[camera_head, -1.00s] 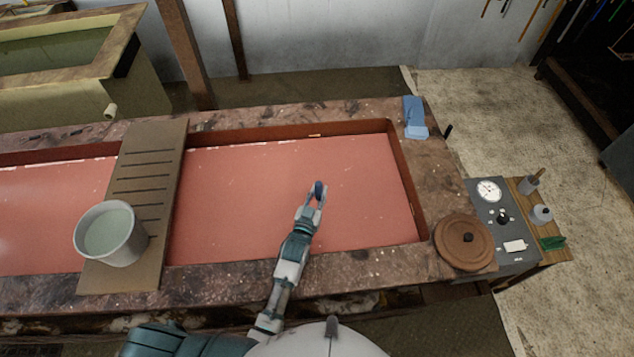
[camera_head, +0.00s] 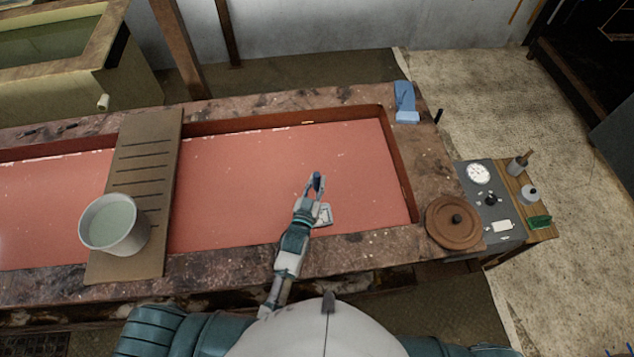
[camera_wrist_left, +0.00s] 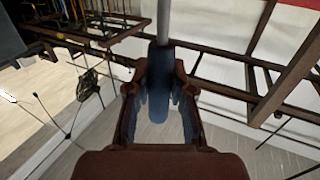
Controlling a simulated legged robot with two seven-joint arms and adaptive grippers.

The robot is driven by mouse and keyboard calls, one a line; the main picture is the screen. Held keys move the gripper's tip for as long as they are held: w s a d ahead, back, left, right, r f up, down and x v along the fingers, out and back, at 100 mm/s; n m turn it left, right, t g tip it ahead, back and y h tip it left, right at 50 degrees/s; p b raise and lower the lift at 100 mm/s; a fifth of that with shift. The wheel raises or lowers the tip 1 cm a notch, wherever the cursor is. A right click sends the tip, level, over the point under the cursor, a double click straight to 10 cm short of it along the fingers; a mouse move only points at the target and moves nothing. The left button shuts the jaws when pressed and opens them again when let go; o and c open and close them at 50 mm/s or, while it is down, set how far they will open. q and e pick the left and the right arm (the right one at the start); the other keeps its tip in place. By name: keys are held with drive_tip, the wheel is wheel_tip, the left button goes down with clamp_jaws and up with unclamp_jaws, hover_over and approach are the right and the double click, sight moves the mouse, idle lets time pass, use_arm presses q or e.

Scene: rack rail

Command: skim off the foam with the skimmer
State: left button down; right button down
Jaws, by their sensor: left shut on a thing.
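My left gripper (camera_head: 316,183) is shut on the skimmer's blue handle (camera_head: 318,181) above the red liquid (camera_head: 240,195) in the long vat. In the left wrist view, the blue handle (camera_wrist_left: 165,70) sits between the fingers, with a grey shaft (camera_wrist_left: 163,22) running up out of view. Thin whitish foam streaks (camera_head: 237,137) lie along the liquid's far edge, with a few pale specks elsewhere. A pale bucket (camera_head: 113,225) with greenish liquid stands on a slotted board (camera_head: 145,165) across the vat. My right gripper is out of view.
The vat's stained stone rim (camera_head: 300,251) surrounds the liquid. A blue object (camera_head: 405,103) stands at the far right corner. A round brown lid (camera_head: 453,222) and a gauge panel (camera_head: 485,195) are at the right. The space over the right basin is otherwise clear.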

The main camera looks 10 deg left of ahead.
sight(316, 180)
use_arm(q)
wheel_tip(316, 180, up, 3)
drive_tip(key=shift+r+p, duration=0.2)
drive_tip(key=shift+p, duration=0.5)
drive_tip(key=shift+r, duration=4.25)
